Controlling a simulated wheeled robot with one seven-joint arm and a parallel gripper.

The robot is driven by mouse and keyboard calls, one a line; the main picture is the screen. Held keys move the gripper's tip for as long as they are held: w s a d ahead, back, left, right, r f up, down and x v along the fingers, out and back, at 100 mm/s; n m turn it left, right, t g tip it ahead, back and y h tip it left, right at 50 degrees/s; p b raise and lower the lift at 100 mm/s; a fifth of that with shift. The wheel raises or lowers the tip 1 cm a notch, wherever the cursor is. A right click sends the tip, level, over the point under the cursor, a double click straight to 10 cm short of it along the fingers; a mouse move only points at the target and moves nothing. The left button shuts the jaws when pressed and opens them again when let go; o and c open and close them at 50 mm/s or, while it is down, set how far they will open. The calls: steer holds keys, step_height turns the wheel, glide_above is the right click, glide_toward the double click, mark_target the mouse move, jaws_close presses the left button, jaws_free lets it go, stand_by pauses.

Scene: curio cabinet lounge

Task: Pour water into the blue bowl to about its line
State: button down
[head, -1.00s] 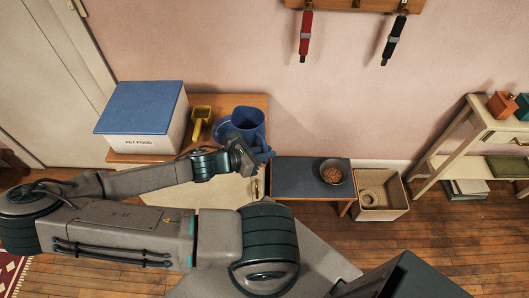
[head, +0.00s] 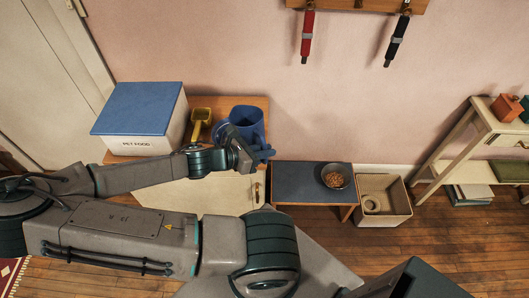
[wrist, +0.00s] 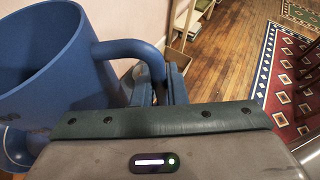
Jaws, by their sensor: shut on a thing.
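A blue jug (head: 250,121) is at the right end of the wooden cabinet top. It also fills the left of the wrist view (wrist: 45,85), looking upright or nearly so. My gripper (head: 262,154) is shut on its handle (wrist: 125,48), and the fingers (wrist: 163,84) are partly hidden behind the handle. Water inside the jug cannot be made out. A blue rounded piece, perhaps the blue bowl (head: 221,130), shows just left of the jug, mostly hidden by the jug and my wrist. A blue rim at the lower left of the wrist view (wrist: 14,150) may be the same thing.
A pet food box (head: 137,120) with a blue lid and a yellow scoop (head: 200,122) stand left of the jug. A low dark-topped table (head: 295,184) holds a bowl of kibble (head: 336,176). A beige bin (head: 385,197) stands beside it. Tools hang above.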

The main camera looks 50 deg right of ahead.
mark_target(259, 133)
steer(key=shift+s+r+b, duration=0.1)
steer(key=shift+r+b, duration=0.1)
steer(key=shift+b, duration=0.6)
steer(key=shift+r, duration=0.1)
steer(key=shift+w+d+r+n+g+p, duration=0.1)
steer(key=shift+w+r+n+g+p, duration=0.15)
steer(key=shift+r+n+g, duration=0.25)
steer(key=shift+w+d+r+n+g+p, duration=0.1)
steer(key=shift+w+r+n+g+p, duration=0.15)
steer(key=shift+r, duration=0.35)
steer(key=shift+w+d+r+n+g+p, duration=0.25)
steer(key=shift+w+r+n+g+p, duration=0.25)
steer(key=shift+w+r+n, duration=0.5)
steer(key=shift+w+d+r+n+g, duration=0.25)
steer(key=shift+w+r+n+g, duration=0.4)
steer(key=shift+w+n, duration=0.15)
steer(key=shift+p, duration=0.3)
steer(key=shift+w+d+r+n+g+p, duration=0.2)
steer(key=shift+w+n+g+p, duration=0.1)
steer(key=shift+w+n+p, duration=0.45)
steer(key=shift+s+f, duration=0.15)
steer(key=shift+s, duration=0.1)
steer(key=shift+w+p, duration=0.35)
steer(key=shift+p, duration=0.6)
